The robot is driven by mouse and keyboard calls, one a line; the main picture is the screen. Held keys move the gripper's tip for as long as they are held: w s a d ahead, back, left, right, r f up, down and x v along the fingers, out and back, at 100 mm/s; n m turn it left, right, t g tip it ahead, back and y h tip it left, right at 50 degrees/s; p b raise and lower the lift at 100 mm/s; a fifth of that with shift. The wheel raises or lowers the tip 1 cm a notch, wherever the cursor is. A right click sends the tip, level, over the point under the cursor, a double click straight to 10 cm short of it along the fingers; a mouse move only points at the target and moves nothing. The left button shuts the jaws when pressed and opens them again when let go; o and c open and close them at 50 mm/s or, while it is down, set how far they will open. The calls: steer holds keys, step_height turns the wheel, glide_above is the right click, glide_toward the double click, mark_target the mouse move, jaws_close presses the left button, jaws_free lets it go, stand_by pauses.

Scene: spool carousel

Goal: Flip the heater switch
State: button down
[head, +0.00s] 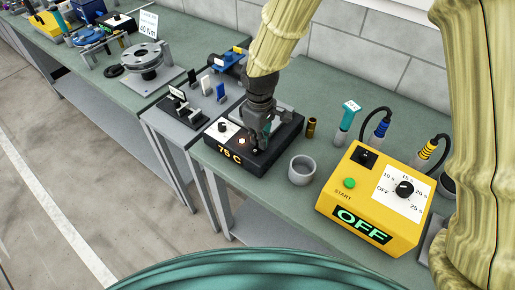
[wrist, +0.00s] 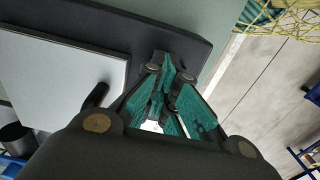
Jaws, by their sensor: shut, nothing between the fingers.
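The heater is a low black box (head: 284,140) on the green bench, with a yellow "75 C" readout (head: 230,156) on its front. My gripper (head: 256,148) is shut and empty, pointing down at the heater's front top. Its fingertips hide that spot, so I cannot make out the switch or tell whether they touch it. In the wrist view the teal fingers (wrist: 168,70) are together over the black heater edge (wrist: 190,35).
A grey cup (head: 302,170) stands just right of the heater, with a brass cylinder (head: 311,127) behind it. A yellow timer box (head: 375,200) reading "OFF" is farther right. Small racks (head: 180,104) stand on the left bench. The wall is close behind.

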steer(key=shift+f, duration=0.45)
stand_by(0.3)
steer(key=shift+r, duration=0.15)
steer(key=shift+r+p, duration=2.75)
steer(key=shift+r, duration=0.7)
steer(key=shift+f, duration=0.1)
